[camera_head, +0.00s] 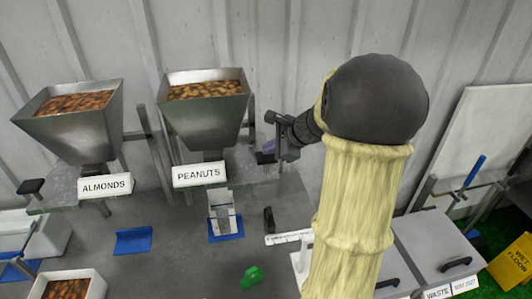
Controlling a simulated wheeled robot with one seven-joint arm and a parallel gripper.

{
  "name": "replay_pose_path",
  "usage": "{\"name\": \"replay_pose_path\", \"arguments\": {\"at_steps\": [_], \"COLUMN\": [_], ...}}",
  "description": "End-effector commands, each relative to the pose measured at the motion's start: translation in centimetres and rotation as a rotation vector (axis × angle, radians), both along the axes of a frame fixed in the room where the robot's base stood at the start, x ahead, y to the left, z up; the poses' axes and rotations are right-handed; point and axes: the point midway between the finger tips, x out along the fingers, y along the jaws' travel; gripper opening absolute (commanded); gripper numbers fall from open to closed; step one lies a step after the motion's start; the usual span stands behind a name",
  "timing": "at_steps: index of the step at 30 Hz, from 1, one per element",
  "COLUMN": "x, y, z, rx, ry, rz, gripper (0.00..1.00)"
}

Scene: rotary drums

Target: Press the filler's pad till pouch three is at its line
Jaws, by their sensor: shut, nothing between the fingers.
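The peanuts filler is a steel hopper (206,115) of brown nuts labelled PEANUTS (199,174). Beneath it a small whitish pouch (221,212) stands in a blue holder (226,235). Its fill line and level are too small to read. My gripper (270,147) is shut and empty just right of this hopper. It is directly over or at a dark pad (265,158) on the filler's right side; I cannot tell whether they touch. My arm comes in from the right. The almonds hopper (75,120), with its own dark pad (31,186), stands at left.
An empty blue holder (133,240) and a green object (251,276) lie on the grey bench. A white bin of nuts (68,286) is at bottom left. A lidded WASTE bin (436,245) and a yellow wet-floor sign (513,263) are at right.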

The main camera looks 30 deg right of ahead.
Motion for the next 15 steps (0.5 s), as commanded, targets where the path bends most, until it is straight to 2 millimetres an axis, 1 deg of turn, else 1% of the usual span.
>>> {"name": "replay_pose_path", "arguments": {"at_steps": [1,4,15], "x": [0.01,0.02,0.02], "y": [0.00,0.00,-0.01], "z": [0.48,0.90,0.99], "rx": [-0.001,-0.001,-0.001], "ry": [0.000,0.000,-0.001], "rz": [0.001,0.001,0.000], "gripper": [0.00,0.00,0.00]}}
